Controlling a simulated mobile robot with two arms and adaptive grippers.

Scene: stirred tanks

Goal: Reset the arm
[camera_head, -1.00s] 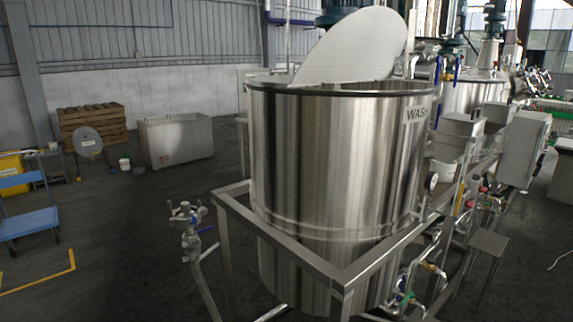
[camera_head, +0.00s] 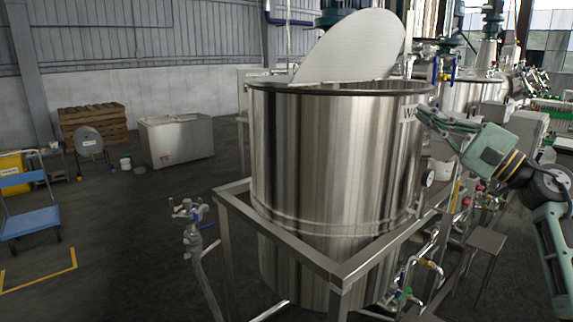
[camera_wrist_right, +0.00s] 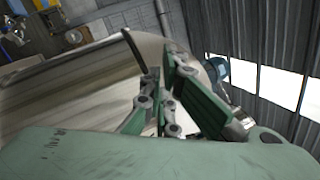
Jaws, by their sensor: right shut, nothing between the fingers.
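My right gripper (camera_head: 424,112) comes in from the right in the head view, in front of the upper right side of the wash tank (camera_head: 335,165). It overlaps the tank's label in the picture; I cannot tell whether it touches the tank. The right wrist view shows its green fingers (camera_wrist_right: 162,82) close together and empty, with the steel tank wall (camera_wrist_right: 75,95) beyond them. The tank is a large steel cylinder with its round lid (camera_head: 352,48) tilted up. My left gripper is not in view.
A steel frame (camera_head: 285,247) surrounds the tank, with a valve post (camera_head: 192,235) at its left corner. Pipes and valves (camera_head: 415,280) crowd the lower right. A steel bin (camera_head: 176,141), wooden pallets (camera_head: 93,121) and a blue cart (camera_head: 30,220) stand at the left.

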